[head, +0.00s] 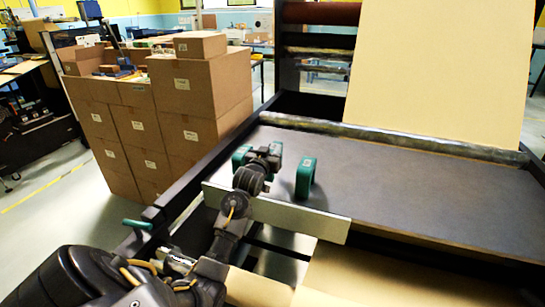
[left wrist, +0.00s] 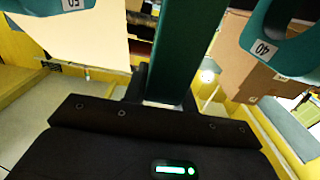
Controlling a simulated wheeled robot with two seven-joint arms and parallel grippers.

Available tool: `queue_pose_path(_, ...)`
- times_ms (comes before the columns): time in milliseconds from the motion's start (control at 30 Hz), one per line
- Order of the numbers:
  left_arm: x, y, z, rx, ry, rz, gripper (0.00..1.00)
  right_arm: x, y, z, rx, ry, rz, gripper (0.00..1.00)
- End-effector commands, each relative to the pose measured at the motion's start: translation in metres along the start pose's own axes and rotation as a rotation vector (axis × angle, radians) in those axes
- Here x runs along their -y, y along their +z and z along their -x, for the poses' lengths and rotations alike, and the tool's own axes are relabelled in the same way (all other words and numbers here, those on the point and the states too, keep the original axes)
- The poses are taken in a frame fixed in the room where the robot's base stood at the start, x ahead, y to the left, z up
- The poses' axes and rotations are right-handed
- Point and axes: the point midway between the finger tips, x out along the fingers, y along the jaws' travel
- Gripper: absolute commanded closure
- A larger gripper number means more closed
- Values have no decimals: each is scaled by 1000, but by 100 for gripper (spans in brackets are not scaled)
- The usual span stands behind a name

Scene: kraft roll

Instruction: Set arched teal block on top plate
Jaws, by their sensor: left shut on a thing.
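My left gripper (head: 265,160) is shut on a teal block, whose edge (head: 276,148) shows just behind the fingers in the head view. In the left wrist view the held teal block (left wrist: 170,55) runs up from between the jaws. The gripper is over the front left part of the dark grey plate (head: 400,190). A second teal arched block (head: 305,178) stands upright on the plate to its right. Another teal block (head: 240,157) is to its left, partly hidden. My gripper hides the held block's base, so I cannot tell whether it touches the plate. My right gripper is not in view.
A metal strip (head: 280,212) runs along the plate's front edge. A roller (head: 390,140) lies behind the plate, with a kraft sheet (head: 440,70) rising beyond. Stacked cartons (head: 160,120) stand at left. The plate's right side is clear.

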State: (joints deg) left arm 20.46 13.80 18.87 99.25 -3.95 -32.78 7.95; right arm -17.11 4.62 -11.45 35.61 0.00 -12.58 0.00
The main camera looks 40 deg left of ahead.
Motion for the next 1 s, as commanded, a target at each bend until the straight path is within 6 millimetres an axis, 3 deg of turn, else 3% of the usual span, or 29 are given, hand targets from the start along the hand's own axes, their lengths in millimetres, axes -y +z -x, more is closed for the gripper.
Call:
queue_pose_path(300, 3, 11, -10, -1, -1, -1, 99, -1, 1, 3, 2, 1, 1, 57)
queue_pose_path(600, 5, 43, -12, 0, -1, -1, 99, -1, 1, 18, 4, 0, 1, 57)
queue_pose_path(967, 4, 48, -12, -2, 0, -2, 99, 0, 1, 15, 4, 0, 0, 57)
queue_pose_path(1000, 4, 49, -12, -1, 0, -1, 72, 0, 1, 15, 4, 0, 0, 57)
